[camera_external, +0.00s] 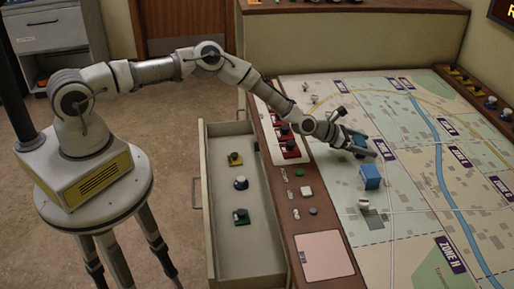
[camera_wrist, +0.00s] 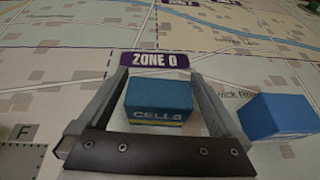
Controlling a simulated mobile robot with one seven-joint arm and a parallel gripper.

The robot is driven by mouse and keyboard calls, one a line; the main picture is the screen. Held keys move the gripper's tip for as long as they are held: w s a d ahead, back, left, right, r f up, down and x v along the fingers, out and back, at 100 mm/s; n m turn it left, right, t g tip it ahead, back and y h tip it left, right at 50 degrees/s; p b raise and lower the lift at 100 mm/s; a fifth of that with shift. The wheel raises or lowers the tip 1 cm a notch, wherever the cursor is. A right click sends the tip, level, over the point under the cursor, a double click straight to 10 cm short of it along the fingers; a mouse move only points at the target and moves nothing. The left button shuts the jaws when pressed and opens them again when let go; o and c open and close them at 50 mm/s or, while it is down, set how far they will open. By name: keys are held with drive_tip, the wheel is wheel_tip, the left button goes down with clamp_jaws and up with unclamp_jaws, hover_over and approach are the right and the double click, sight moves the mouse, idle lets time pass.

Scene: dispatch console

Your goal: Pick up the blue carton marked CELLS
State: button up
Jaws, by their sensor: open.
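The blue carton marked CELLS (camera_wrist: 158,98) sits on the map surface in the wrist view, just below the ZONE Q label. White lettering and a yellow stripe show on its near face. My gripper (camera_wrist: 159,76) is open, with one finger on each side of the carton; small gaps seem to show, and I cannot tell whether either finger touches it. In the external view my gripper (camera_external: 360,137) is low over the map, and the carton (camera_external: 356,141) is partly hidden by the fingers.
A second blue box (camera_wrist: 275,117) stands close to the right of my gripper; it also shows in the external view (camera_external: 370,177). A small white object (camera_external: 364,203) lies nearer the front. An open drawer (camera_external: 240,255) holds several small parts.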

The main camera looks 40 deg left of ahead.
drive_tip(key=shift+w+d+f, duration=0.1)
drive_tip(key=shift+w+d, duration=0.05)
drive_tip(key=shift+w, duration=0.05)
drive_tip(key=c, duration=1.3)
